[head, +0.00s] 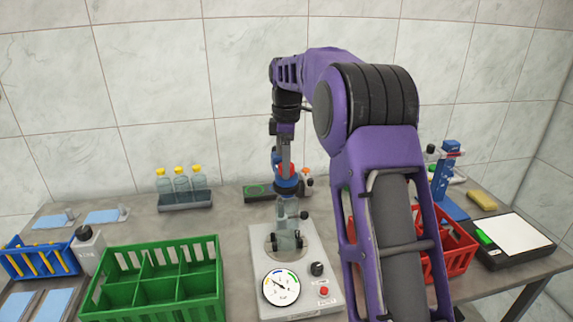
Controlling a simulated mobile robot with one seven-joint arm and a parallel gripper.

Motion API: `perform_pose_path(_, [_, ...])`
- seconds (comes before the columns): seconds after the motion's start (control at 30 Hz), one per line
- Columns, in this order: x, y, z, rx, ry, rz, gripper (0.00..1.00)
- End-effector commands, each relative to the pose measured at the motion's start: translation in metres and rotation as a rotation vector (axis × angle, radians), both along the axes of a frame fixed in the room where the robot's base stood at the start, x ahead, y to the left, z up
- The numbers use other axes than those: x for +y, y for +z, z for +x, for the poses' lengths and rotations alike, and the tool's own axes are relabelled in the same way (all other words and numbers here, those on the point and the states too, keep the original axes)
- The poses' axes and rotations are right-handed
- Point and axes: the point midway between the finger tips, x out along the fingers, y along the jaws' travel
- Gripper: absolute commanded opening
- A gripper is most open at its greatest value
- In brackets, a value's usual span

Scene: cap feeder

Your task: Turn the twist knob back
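A white device (330,303) stands on the table, with a round dial gauge (281,287) on its front. A black knob (316,268) sits right of the dial, above a red button (324,290). Labels on the device are too small to read. A glass-like upright part (286,232) rises from a grey round plate on it. My purple arm reaches over from the right, and my gripper (285,168) hangs down behind the device, near a blue and red part (287,184). It is well apart from the black knob. Its fingertips are not clear.
A green divided crate (222,285) stands left of the device, a grey box with a black top knob (84,233) beyond it. Capped bottles (180,182) stand in a rack behind. A red crate (458,250) is at right, partly behind my arm, near a black tray (500,258).

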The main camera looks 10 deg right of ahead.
Motion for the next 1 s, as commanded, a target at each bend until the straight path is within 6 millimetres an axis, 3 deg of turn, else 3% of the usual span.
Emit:
perform_pose_path(0.03, [0.0, 0.0, 0.0, 0.0, 0.0, 0.0, 0.44])
perform_pose_path(0.3, [0.0, 0.0, 0.0, 0.0, 0.001, 0.0, 0.0])
perform_pose_path(0.47, [-0.0003, -0.0001, 0.0, 0.0, 0.05, 0.001, 0.0])
perform_pose_path(0.8, [-0.0002, -0.0002, 0.0, 0.0, 0.492, 0.001, 0.0])
perform_pose_path(0.83, [0.0, -0.0001, 0.0, 0.0, 0.484, 0.001, 0.57])
perform_pose_path(0.93, [0.0001, -0.0001, 0.0, 0.0, 0.481, 0.0, 0.75])
perform_pose_path(1.0, [0.0001, -0.0001, 0.0, 0.0, 0.481, 0.0, 0.75])
